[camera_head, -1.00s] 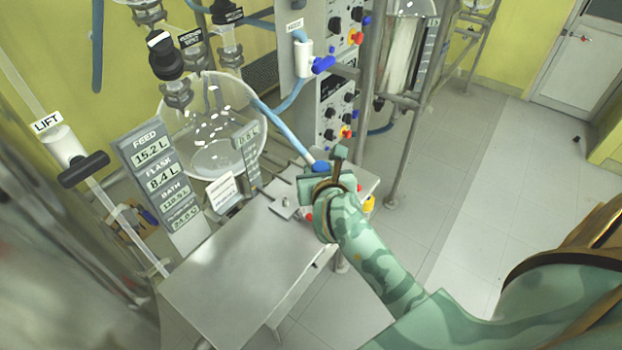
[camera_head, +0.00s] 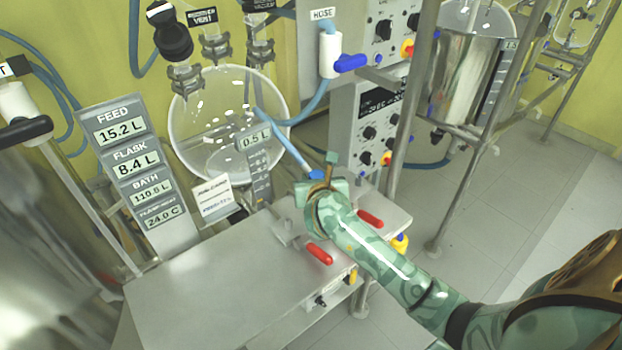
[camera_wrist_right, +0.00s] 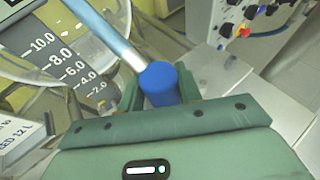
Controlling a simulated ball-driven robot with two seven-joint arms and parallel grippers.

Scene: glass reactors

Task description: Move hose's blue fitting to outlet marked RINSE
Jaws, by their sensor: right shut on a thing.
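The hose (camera_head: 287,137) is light blue and runs from the HOSE valve (camera_head: 331,55) down to its blue fitting (camera_head: 317,175). In the right wrist view the blue fitting (camera_wrist_right: 159,84) sits between the fingers of my right gripper (camera_wrist_right: 160,92), which is shut on it. In the head view my right gripper (camera_head: 322,182) is above the back of the steel bench, partly hiding the fitting. The hose leads up and left from the fitting in the wrist view. No outlet marked RINSE can be made out. My left gripper is not in view.
The steel bench (camera_head: 215,285) has two red handles (camera_head: 319,254) near my right arm. A round glass flask (camera_head: 215,155) and a panel reading FEED and FLASK (camera_head: 130,150) stand behind it. A metal post (camera_head: 408,110) rises right of the gripper.

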